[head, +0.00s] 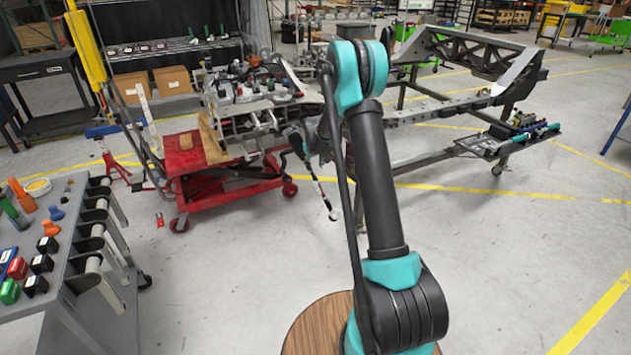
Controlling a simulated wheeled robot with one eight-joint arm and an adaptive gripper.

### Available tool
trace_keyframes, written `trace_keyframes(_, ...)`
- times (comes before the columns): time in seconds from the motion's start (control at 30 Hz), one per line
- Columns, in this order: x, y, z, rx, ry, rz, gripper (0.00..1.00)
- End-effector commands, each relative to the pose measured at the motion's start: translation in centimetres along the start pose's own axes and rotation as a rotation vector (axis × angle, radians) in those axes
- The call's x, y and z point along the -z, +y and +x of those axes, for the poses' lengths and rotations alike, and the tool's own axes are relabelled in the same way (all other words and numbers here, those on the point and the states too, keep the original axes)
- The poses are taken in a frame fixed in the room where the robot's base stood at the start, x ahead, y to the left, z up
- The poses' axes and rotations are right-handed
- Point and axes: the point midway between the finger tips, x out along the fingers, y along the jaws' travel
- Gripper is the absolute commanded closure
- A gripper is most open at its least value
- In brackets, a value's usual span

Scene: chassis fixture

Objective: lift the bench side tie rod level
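A thin dark rod (319,189) with a pale round end shows in the head view, just left of my arm; it looks like the tie rod. It slants steeply, its pale end low and to the right above the floor. Its upper end meets the dark parts at the chassis front, where the joint is hidden. My gripper (299,143) seems to be the dark shape at that upper end, partly behind my arm. Its fingers are too small and dark to read, and I cannot tell whether it touches the rod.
The chassis frame (440,108) spans the middle, its front above a red lift cart (205,172). A grey bench (75,240) with knobs and coloured blocks stands at the left. A tool tray (478,144) sits at the right. Floor between bench and arm is clear.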

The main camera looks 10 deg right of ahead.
Motion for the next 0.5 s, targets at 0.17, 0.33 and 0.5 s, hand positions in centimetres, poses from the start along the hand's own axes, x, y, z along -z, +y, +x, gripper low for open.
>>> trace_keyframes(0.17,0.0,0.0,3.4,0.0,0.0,0.0,0.65)
trace_keyframes(0.33,-0.1,0.0,6.5,0.0,0.0,0.0,0.65)
trace_keyframes(0.5,0.0,0.1,9.3,0.0,0.0,0.0,0.65)
